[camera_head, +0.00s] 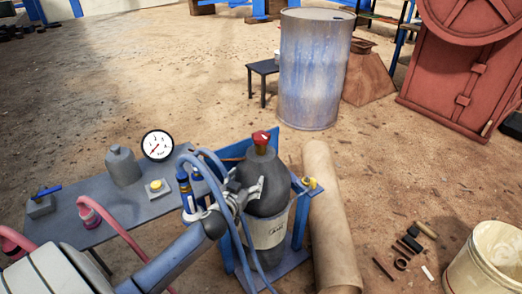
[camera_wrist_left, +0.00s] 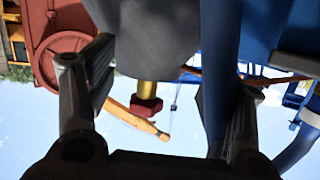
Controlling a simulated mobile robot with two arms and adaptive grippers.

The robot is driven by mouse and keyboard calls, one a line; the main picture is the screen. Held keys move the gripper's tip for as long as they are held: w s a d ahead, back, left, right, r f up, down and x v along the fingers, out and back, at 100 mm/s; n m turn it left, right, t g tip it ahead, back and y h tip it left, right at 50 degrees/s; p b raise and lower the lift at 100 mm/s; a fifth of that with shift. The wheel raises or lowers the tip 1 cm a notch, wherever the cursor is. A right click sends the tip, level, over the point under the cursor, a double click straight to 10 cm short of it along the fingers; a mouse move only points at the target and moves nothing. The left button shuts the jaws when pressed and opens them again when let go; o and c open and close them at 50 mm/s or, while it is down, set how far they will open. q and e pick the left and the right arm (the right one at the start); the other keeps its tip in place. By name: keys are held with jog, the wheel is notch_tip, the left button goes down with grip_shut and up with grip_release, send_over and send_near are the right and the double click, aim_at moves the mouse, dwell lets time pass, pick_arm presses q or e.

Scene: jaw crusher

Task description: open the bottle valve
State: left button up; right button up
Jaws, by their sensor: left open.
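The dark grey gas bottle (camera_head: 268,180) stands upright in a blue stand (camera_head: 297,250). Its red valve (camera_head: 262,137) sits on top. My left gripper (camera_head: 245,188) is open, at the left side of the bottle's upper body and below the valve. In the left wrist view, which looks upside down, the fingers spread to both sides (camera_wrist_left: 158,85). The red valve (camera_wrist_left: 147,106) on its brass neck (camera_wrist_left: 147,92) shows between them, beyond the bottle's grey body (camera_wrist_left: 155,35). Whether a finger touches the bottle is unclear. My right gripper is not in view.
Blue hoses (camera_head: 212,178) loop close to my left gripper; one crosses by a finger in the wrist view (camera_wrist_left: 219,60). A grey bench (camera_head: 85,222) with a gauge (camera_head: 157,145) stands left. A cardboard-coloured roll (camera_head: 330,220) lies right. A blue drum (camera_head: 313,75) stands behind.

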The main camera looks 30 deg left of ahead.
aim_at(257, 141)
pick_arm(q)
notch_tip(257, 141, up, 10)
jog(key=w+t+b, duration=0.2)
jog(key=t, duration=0.1)
jog(key=x, duration=0.5)
jog(key=b+x, duration=0.1)
jog(key=x, duration=0.2)
jog(key=shift+d+f, duration=0.1)
jog(key=shift+f, duration=0.25)
jog(key=shift+w+n, duration=0.3)
jog(key=shift+w, duration=0.6)
jog(key=shift+w+a, duration=0.1)
jog(key=shift+a, duration=0.1)
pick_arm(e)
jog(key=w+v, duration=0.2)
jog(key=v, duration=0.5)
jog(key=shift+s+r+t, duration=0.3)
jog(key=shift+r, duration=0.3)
pick_arm(q)
jog(key=c, duration=1)
jog(key=shift+c, duration=0.2)
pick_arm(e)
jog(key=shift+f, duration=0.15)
